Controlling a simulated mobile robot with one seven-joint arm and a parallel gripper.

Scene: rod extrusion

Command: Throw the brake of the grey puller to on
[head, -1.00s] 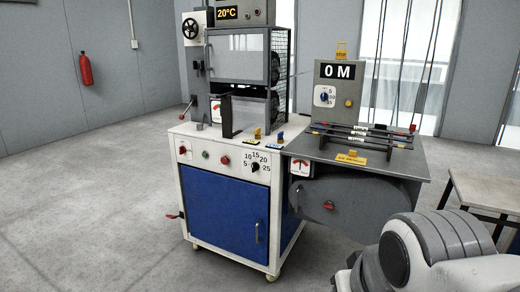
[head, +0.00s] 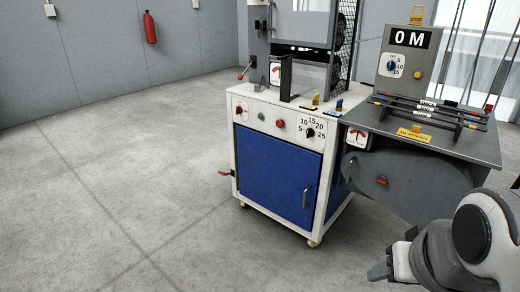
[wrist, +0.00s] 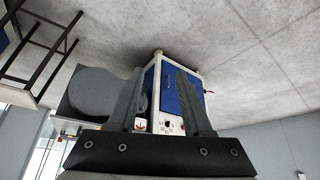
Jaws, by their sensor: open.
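The grey puller (head: 410,202) is the grey unit at the right of the head view, beside the white and blue cabinet. A red lever (head: 381,181) sits on its rounded grey front, lying roughly sideways. A small dial plate (head: 357,138) with a coloured arc is mounted above and left of it; its marks are too small to read. My gripper (head: 388,257) is low at the right of the head view, in front of and below the puller, apart from the lever. In the wrist view its two fingers (wrist: 160,74) are spread and empty.
The cabinet (head: 278,167) has another red handle (head: 224,173) on its left side, and a red-knobbed lever (head: 243,75) stands above it. The puller's table (head: 472,140) overhangs the front. Grey floor (head: 110,190) at left is open. A dark-framed table (wrist: 40,60) shows in the wrist view.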

